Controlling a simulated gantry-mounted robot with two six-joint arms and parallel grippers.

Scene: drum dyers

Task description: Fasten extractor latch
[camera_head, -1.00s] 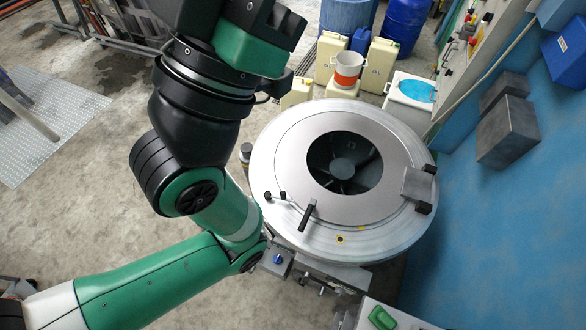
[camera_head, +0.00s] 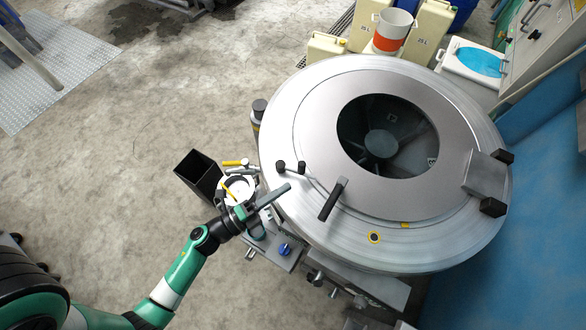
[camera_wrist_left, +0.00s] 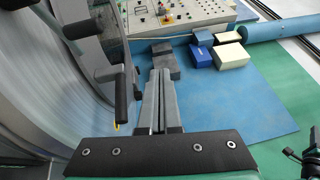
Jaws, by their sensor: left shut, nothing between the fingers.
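The round steel extractor (camera_head: 275,120) fills the right of the head view, with its lid (camera_head: 320,110) lying flat on top and a dark round window in it. The latch lever (camera_head: 290,168), a short bar with dark knobs, sits at the lid's left edge. A black lid handle (camera_head: 333,200) stands at the lid's front. My left gripper (camera_head: 287,188) is shut and empty at the drum's left front rim, just below the latch in the picture. In the left wrist view its closed fingers (camera_wrist_left: 160,75) point forward, with a dark handle (camera_wrist_left: 122,100) to their left. My right gripper is not in view.
A hinge block (camera_head: 487,175) sits at the lid's right. A control box with a blue knob (camera_head: 285,249) is below the gripper. A black bin (camera_head: 198,175) stands left of the drum. The left floor is largely clear.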

